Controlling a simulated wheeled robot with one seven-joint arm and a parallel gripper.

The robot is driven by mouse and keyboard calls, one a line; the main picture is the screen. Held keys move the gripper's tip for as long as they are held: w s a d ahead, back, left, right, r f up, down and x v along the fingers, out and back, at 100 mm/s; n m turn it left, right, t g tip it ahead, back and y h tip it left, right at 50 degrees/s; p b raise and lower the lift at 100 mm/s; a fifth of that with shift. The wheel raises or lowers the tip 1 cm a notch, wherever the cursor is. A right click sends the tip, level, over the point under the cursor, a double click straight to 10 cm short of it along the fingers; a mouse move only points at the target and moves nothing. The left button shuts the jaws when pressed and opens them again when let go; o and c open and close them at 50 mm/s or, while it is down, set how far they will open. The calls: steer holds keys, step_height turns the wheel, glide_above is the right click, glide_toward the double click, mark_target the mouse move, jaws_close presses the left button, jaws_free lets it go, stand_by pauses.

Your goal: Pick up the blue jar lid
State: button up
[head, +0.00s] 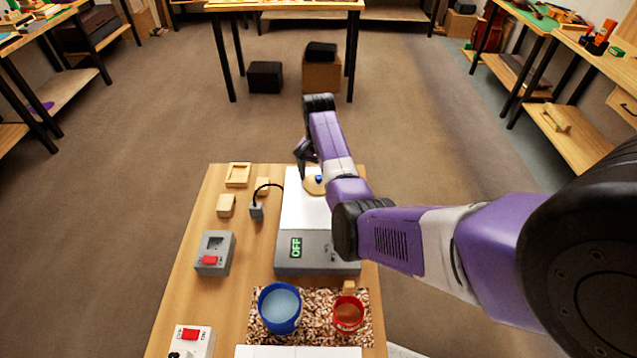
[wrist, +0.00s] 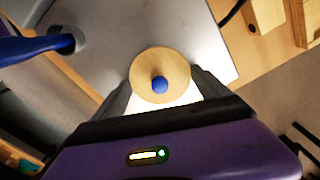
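The lid shows as a round pale wooden disc (wrist: 148,88) with a blue knob (wrist: 159,84) in the wrist view. In the head view the disc (head: 312,187) is partly hidden by my arm, on the white plate (head: 293,213) of a grey device. My gripper (head: 308,160) is over the far end of that plate. In the wrist view its two dark fingers stand apart, one on each side of the disc, with the knob between them. I cannot tell whether the fingers touch the disc. Nothing is visibly held.
The device's front (head: 318,255) reads OFF. A blue cup (head: 280,325) and a red cup (head: 348,313) stand on a speckled mat (head: 315,335) nearer me. Switch boxes (head: 215,253) and small wooden blocks (head: 226,206) are on the left. A blue rod-like thing (wrist: 30,46) shows in the wrist view.

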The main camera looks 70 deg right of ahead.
mark_target(317, 177)
steer(key=shift+c, duration=0.8)
steer(key=shift+r, duration=0.1)
steer(key=shift+r, duration=0.55)
step_height(317, 177, up, 18)
steer(key=p, duration=0.4)
steer(key=shift+r, duration=0.25)
